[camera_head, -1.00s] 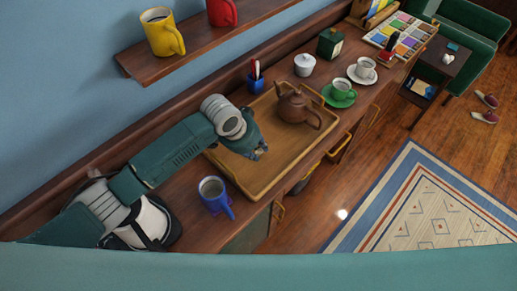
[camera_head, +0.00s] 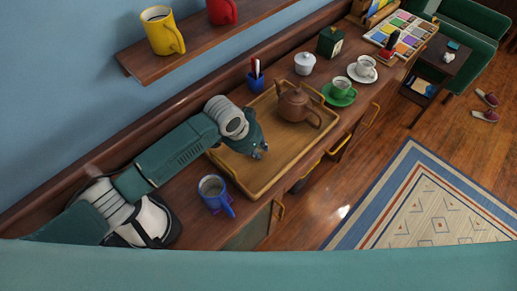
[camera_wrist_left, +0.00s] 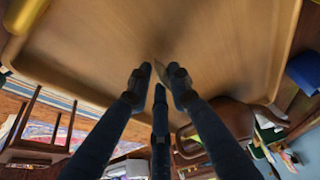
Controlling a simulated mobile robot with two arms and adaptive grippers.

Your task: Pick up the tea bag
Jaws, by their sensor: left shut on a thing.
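My left gripper (camera_head: 260,152) hangs low over the left part of the wooden tray (camera_head: 262,187), left of the brown teapot (camera_head: 293,105). In the left wrist view my left gripper (camera_wrist_left: 160,80) has its fingers drawn together around a small, thin, pale brown-grey piece (camera_wrist_left: 162,71), which looks like the tea bag. The fingers hide much of it, and I cannot tell whether it touches the tray. In the head view the gripper hides it. My right gripper is not in view.
A blue mug (camera_head: 214,193) stands at the tray's front left. A blue pen cup (camera_head: 256,79) and a white lidded pot (camera_head: 304,64) stand behind the tray. A shelf (camera_head: 205,42) with mugs hangs above.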

